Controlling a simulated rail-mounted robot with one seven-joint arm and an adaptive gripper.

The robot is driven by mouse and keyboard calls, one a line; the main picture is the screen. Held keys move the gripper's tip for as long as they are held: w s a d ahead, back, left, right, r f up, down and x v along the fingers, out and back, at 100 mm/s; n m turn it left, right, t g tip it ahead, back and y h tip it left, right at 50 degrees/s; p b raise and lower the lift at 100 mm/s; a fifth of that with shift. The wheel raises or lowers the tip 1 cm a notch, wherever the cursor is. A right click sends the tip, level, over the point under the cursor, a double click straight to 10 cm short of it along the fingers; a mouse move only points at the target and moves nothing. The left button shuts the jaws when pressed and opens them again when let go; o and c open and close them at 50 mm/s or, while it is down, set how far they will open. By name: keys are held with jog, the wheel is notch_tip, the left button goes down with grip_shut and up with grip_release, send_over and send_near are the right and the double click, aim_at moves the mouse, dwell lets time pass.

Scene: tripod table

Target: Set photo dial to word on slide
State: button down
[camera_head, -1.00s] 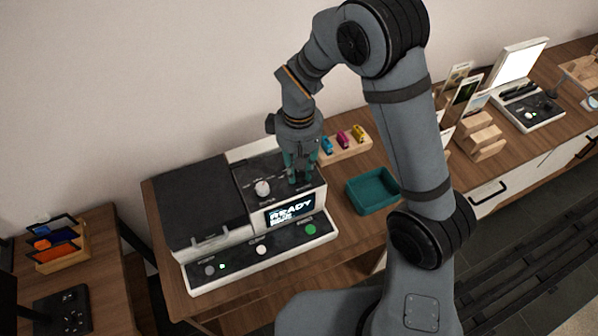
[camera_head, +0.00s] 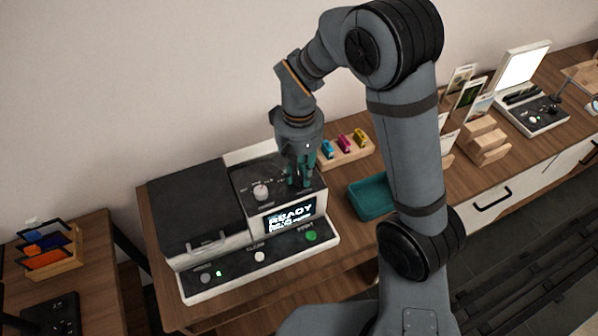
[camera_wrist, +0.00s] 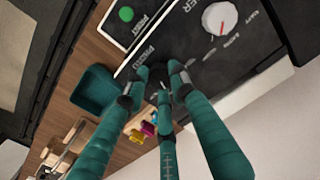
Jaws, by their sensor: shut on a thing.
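The printer-like machine (camera_head: 205,262) stands on the wooden table, its screen (camera_head: 290,215) lit with READY and smaller lines I cannot read. My gripper (camera_head: 300,183) points down at the right of its top panel. In the wrist view my teal fingers (camera_wrist: 158,85) close around a small dark knob beside a label that looks like PHOTO. The fingers hide most of this photo dial, so its setting cannot be read. A white dial (camera_head: 261,192) sits left of my gripper; it also shows in the wrist view (camera_wrist: 219,18) with a red pointer. No slide's word is readable.
A green button (camera_head: 311,236) and a pale button (camera_head: 259,257) are on the machine's front. A teal tray (camera_head: 370,198) and a wooden holder with coloured pieces (camera_head: 345,150) stand to the right. Framed slides fill a rack (camera_head: 48,255) at the left.

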aim_at(299, 176)
jog(key=c, duration=1.4)
grip_release()
jog(key=shift+c, duration=0.2)
notch_tip(299, 176, up, 12)
notch_tip(299, 176, down, 12)
